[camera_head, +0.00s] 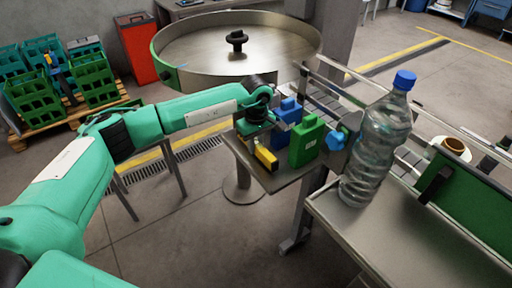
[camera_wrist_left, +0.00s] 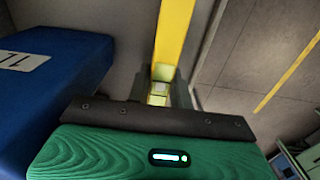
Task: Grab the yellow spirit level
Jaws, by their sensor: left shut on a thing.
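The yellow spirit level (camera_head: 266,157) shows in the head view at the left edge of the small side table, under the end of my left arm. In the left wrist view the yellow level (camera_wrist_left: 174,32) runs up from between the fingers. My left gripper (camera_wrist_left: 160,92) is shut on it. In the head view the left gripper (camera_head: 257,143) is partly hidden by its own wrist. I cannot tell whether the level touches the table. My right gripper is not in view.
A blue canister (camera_head: 287,117) and a green canister (camera_head: 306,141) stand close to the right of the level on the side table (camera_head: 283,179). A large clear bottle (camera_head: 376,145) with a blue cap stands further right. A round steel turntable (camera_head: 205,60) is behind.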

